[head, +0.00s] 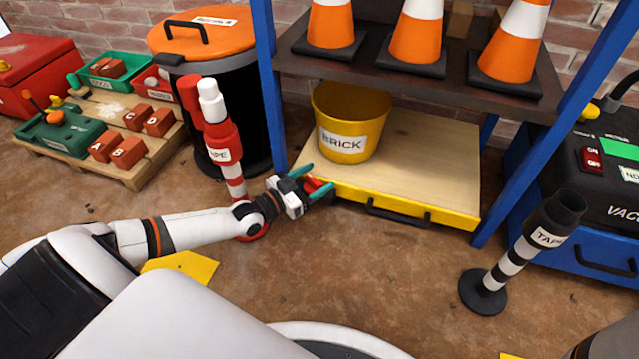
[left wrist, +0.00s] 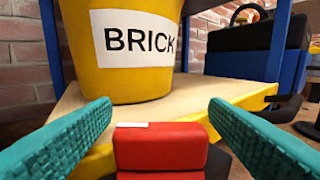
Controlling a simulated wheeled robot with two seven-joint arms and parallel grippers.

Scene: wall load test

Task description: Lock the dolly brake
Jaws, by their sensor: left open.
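The dolly (head: 437,172) is a flat wooden platform with a yellow front edge and a black handle, standing low under the blue-framed shelf. A red brake pedal (head: 317,185) sits at its left front corner. In the left wrist view the pedal (left wrist: 160,147) is a red block with a small white mark on top. My left gripper (head: 317,178) is open, its teal fingers on either side of the pedal with visible gaps. I cannot tell whether the pedal is up or down. A yellow bucket labelled BRICK (head: 345,142) stands on the dolly. My right gripper is not in view.
Traffic cones (head: 415,38) stand on the shelf above. A red-and-white post (head: 221,150) stands close behind my left forearm. A striped TAPE post (head: 520,250) and a blue-and-black vacuum (head: 600,180) are at right. The floor before the dolly is clear.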

